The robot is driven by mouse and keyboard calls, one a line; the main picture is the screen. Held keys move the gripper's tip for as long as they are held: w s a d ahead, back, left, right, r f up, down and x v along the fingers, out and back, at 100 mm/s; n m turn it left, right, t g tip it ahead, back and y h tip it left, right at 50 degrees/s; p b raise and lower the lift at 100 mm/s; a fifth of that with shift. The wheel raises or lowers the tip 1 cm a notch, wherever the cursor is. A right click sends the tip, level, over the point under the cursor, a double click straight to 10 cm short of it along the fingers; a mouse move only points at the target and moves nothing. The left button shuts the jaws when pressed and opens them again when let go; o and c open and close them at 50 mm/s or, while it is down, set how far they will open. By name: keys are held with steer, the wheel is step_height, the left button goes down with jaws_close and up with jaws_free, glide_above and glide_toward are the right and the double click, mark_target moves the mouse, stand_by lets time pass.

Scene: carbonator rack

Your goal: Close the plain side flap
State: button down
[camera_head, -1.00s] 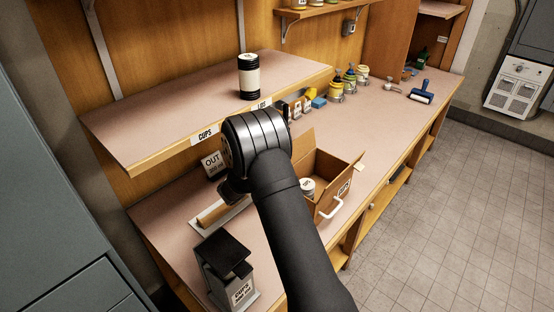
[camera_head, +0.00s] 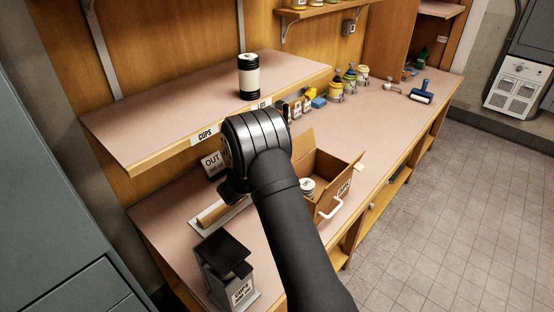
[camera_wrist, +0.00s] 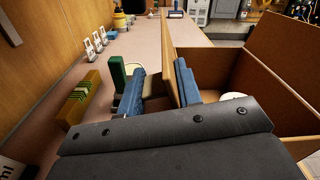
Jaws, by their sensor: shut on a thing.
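An open cardboard box (camera_head: 325,190) stands on the workbench, with a white handle (camera_head: 331,208) and a label on its outer side. A pale round can or lid (camera_head: 307,187) shows inside it. A plain brown flap (camera_wrist: 168,62) stands upright along the box's left side in the wrist view; its upper part also shows in the head view (camera_head: 303,145). My gripper (camera_wrist: 165,88) has its blue fingers on either side of this flap and is shut on it. In the head view my arm hides the fingers and the near left part of the box.
A brown block with green bands (camera_wrist: 85,95) and a green upright thing (camera_wrist: 117,73) stand left of the fingers. A black-topped dispenser (camera_head: 228,270) stands at the near left. A shelf (camera_head: 150,125) with a dark-and-white canister (camera_head: 248,77) overhangs the bench.

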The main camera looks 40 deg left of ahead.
steer(key=shift+d+r+m, duration=0.1)
steer(key=shift+m, duration=0.2)
steer(key=m, duration=0.1)
steer(key=d+m, duration=0.1)
steer(key=m, duration=0.2)
steer(key=shift+d+r+m, duration=0.3)
steer(key=shift+d+r, duration=0.1)
steer(key=shift+d+f+m, duration=0.25)
steer(key=shift+d+m, duration=0.5)
steer(key=shift+m, duration=1.1)
steer(key=shift+d+f+m, duration=0.25)
steer(key=shift+d+m, duration=0.55)
steer(key=shift+m, duration=1.1)
steer(key=shift+d+f+m, duration=0.25)
steer(key=shift+d+m, duration=0.5)
steer(key=shift+m, duration=1.1)
steer(key=c, duration=1.4)
jaws_free()
steer(key=shift+c, duration=0.2)
